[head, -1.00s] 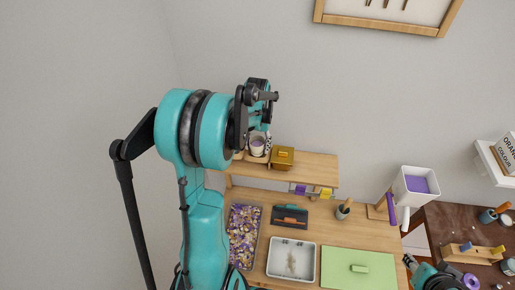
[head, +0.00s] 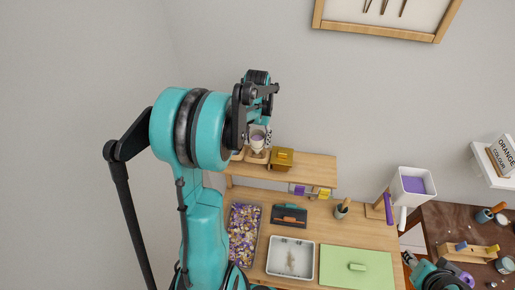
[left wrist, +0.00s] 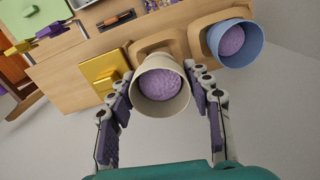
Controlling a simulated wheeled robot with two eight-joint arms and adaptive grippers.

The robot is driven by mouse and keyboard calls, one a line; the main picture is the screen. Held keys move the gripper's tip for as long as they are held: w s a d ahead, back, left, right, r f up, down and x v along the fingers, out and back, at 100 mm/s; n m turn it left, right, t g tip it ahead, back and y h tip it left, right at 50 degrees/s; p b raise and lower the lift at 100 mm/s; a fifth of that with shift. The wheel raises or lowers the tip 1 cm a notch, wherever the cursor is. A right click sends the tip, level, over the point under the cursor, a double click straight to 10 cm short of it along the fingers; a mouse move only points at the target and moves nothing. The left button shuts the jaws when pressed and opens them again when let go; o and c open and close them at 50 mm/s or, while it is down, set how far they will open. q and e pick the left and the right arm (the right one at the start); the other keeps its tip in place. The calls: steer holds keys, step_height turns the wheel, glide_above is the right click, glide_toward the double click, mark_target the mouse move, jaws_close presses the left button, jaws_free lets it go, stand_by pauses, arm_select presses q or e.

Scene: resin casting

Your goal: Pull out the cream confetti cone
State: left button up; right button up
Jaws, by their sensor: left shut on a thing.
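The cream confetti cone (left wrist: 161,90), filled with purple confetti, sits between the pads of my left gripper (left wrist: 160,82) in the left wrist view. The gripper is shut on it. In the head view the cone (head: 257,141) hangs under my left gripper (head: 259,121), just above a wooden holder (head: 256,156) on the shelf. Whether its tip is clear of the holder is hard to tell. My right gripper (head: 410,259) shows partly at the lower right, too small to read.
A blue cone (left wrist: 234,42) with purple filling stands in a wooden holder beside the cream one. A gold box (head: 282,157) is close on the shelf (head: 318,168). A confetti tray (head: 244,232), grey tray (head: 290,258) and green mat (head: 375,283) lie below.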

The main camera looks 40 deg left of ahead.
arm_select(q)
steer(key=shift+r+p, duration=0.8)
steer(key=shift+r, duration=0.65)
steer(key=shift+c, duration=0.2)
